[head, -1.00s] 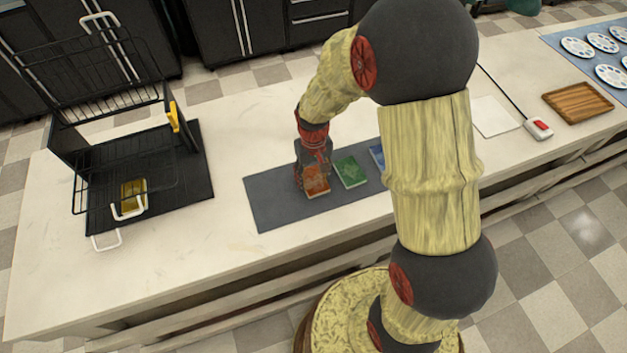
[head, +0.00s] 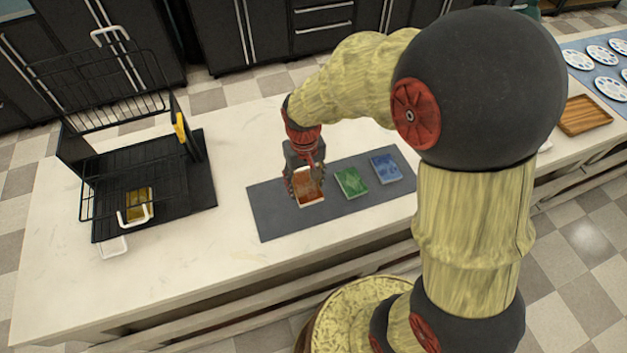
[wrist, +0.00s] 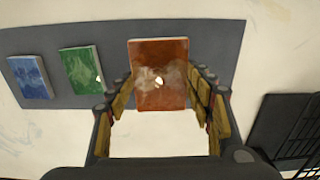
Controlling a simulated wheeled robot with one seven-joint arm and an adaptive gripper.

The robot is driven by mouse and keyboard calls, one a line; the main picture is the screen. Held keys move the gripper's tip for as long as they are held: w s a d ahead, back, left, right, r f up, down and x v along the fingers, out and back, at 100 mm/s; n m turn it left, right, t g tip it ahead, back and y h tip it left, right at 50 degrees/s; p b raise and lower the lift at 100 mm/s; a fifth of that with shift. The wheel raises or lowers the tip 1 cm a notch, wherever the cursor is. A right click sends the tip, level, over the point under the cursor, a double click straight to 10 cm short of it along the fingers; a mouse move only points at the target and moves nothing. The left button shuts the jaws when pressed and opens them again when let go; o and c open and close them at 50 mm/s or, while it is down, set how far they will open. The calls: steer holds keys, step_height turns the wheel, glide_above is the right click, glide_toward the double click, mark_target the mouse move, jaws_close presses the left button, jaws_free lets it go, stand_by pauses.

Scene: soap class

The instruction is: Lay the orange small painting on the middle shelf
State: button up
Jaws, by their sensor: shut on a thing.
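The orange small painting (head: 308,187) is held in my gripper (head: 304,176), just above the grey mat (head: 278,222). In the wrist view the painting (wrist: 158,75) sits between the two fingers (wrist: 160,100), which are shut on its sides. It looks larger there than its neighbours and covers part of the mat. The black wire rack (head: 125,170) stands at the left of the counter, well apart from my gripper. It has an upper basket (head: 115,95) and a wire shelf (head: 120,160) lower down; which level is the middle shelf is hard to tell.
A green painting (head: 351,182) and a blue painting (head: 385,168) lie on the mat to the right of my gripper. A yellow piece (head: 138,204) is low in the rack, near white handles. The counter (head: 228,150) between mat and rack is clear.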

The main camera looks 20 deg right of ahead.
steer(key=s+a+r, duration=0.3)
steer(key=s+a, duration=0.2)
steer(key=a, duration=0.1)
steer(key=shift+s+a+r+p, duration=0.25)
steer(key=shift+a+r+p, duration=0.1)
steer(key=shift+r+p, duration=0.1)
